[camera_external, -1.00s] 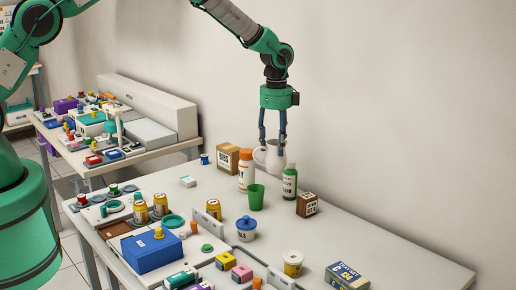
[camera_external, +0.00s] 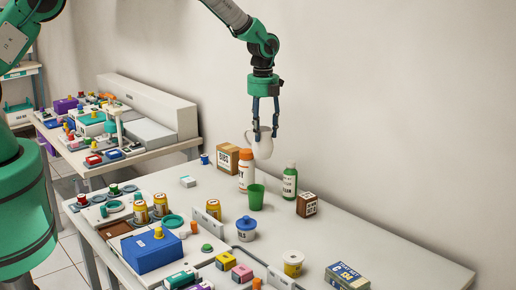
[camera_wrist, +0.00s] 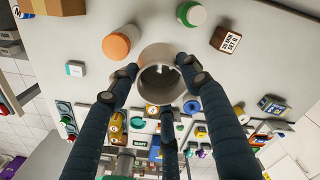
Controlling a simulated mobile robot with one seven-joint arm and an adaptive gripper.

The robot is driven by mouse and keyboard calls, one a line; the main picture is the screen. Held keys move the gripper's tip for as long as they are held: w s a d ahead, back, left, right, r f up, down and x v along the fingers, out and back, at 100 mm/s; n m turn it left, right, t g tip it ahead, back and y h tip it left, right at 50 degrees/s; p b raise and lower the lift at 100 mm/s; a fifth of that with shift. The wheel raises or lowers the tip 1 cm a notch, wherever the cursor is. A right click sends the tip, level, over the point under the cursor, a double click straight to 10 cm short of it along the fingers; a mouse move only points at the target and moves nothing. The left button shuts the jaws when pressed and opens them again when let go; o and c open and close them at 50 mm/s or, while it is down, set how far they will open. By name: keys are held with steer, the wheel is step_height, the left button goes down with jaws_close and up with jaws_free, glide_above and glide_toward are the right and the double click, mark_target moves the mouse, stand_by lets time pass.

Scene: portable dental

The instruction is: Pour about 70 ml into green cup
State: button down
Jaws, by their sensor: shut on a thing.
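A white pitcher (camera_external: 264,147) is held in the air by my gripper (camera_external: 265,134), whose fingers are closed on its upper part. In the wrist view the pitcher (camera_wrist: 160,88) is seen from above between the fingers (camera_wrist: 157,76); its inside is dark and I cannot tell the liquid level. The green cup (camera_external: 256,197) stands upright on the table, below the pitcher and nearer the camera. The pitcher is clear of the cup, and no stream shows. I cannot make out the cup in the wrist view.
A white bottle with an orange cap (camera_external: 246,172) stands close behind the cup to the left, and a green bottle (camera_external: 290,182) to its right. Brown boxes (camera_external: 228,158) (camera_external: 307,205) flank them. A blue-lidded jar (camera_external: 246,229) stands in front. The table's right side is mostly clear.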

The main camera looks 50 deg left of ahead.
steer(key=a+r+m+p, duration=0.1)
steer(key=a+m+p, duration=0.4)
steer(key=a+m, duration=0.2)
steer(key=shift+w+a+r+m, duration=0.35)
steer(key=shift+a+m, duration=0.05)
steer(key=shift+m, duration=0.7)
steer(key=shift+p, duration=0.3)
